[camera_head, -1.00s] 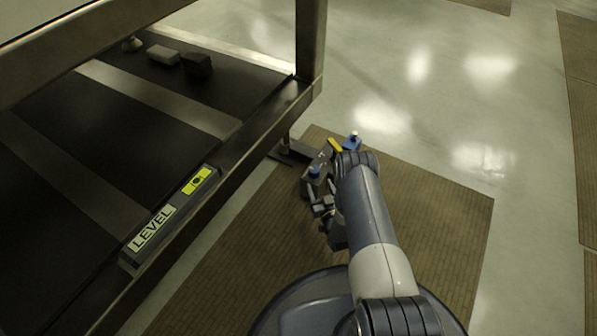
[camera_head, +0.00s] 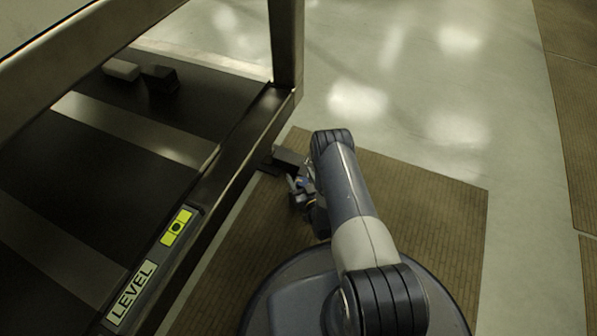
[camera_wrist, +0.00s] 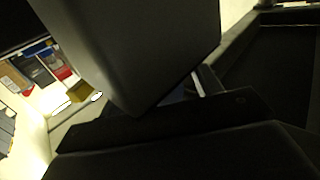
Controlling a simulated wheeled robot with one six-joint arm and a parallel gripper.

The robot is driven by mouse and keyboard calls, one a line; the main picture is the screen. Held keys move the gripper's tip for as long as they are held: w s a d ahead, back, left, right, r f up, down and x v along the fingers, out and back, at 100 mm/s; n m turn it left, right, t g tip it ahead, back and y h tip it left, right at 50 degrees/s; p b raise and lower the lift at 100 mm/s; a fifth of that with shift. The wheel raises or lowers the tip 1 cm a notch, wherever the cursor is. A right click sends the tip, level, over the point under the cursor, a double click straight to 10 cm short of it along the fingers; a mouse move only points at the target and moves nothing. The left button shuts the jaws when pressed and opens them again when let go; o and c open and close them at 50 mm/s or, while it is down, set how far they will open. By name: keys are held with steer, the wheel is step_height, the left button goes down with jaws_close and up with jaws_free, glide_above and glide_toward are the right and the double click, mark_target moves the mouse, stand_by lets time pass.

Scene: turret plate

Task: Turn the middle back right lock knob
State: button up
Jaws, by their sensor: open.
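I cannot make out the middle back right lock knob in either view. A steel-framed structure (camera_head: 222,140) fills the left of the head view, with a post at its back right corner. In the wrist view a large dark grey block (camera_wrist: 140,45) fills the upper middle, very close. Black parts along the bottom hide what lies between the jaws. I cannot tell whether the jaws touch anything.
A dark panel with a raised rim (camera_wrist: 275,65) is at the right of the wrist view. Distant red, blue and yellow items show at its left. A LEVEL label (camera_head: 132,293) is on the rail. The brown mat (camera_head: 425,205) and floor to the right are clear.

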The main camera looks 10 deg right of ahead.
steer(key=shift+c, duration=0.3)
steer(key=c, duration=0.9)
steer(key=shift+n+y, duration=0.4)
steer(key=shift+y, duration=0.2)
steer(key=n+g+y, duration=0.1)
steer(key=y, duration=0.1)
steer(key=n+g+y, duration=0.1)
steer(key=n+y, duration=0.1)
steer(key=y, duration=0.1)
steer(key=shift+s+a+n, duration=0.1)
steer(key=shift+a+n, duration=0.1)
steer(key=shift+n, duration=0.1)
steer(key=shift+s+a+n+g+y, duration=0.15)
steer(key=shift+a+n+g+y, duration=0.05)
steer(key=shift+n+g+y, duration=1)
steer(key=shift+s+a+n+g+y, duration=0.1)
steer(key=shift+a+n+g+y, duration=0.05)
steer(key=shift+n+g+y, duration=1.05)
steer(key=shift+g+y, duration=0.3)
steer(key=shift+y, duration=0.2)
steer(key=o, duration=1)
steer(key=shift+c, duration=0.2)
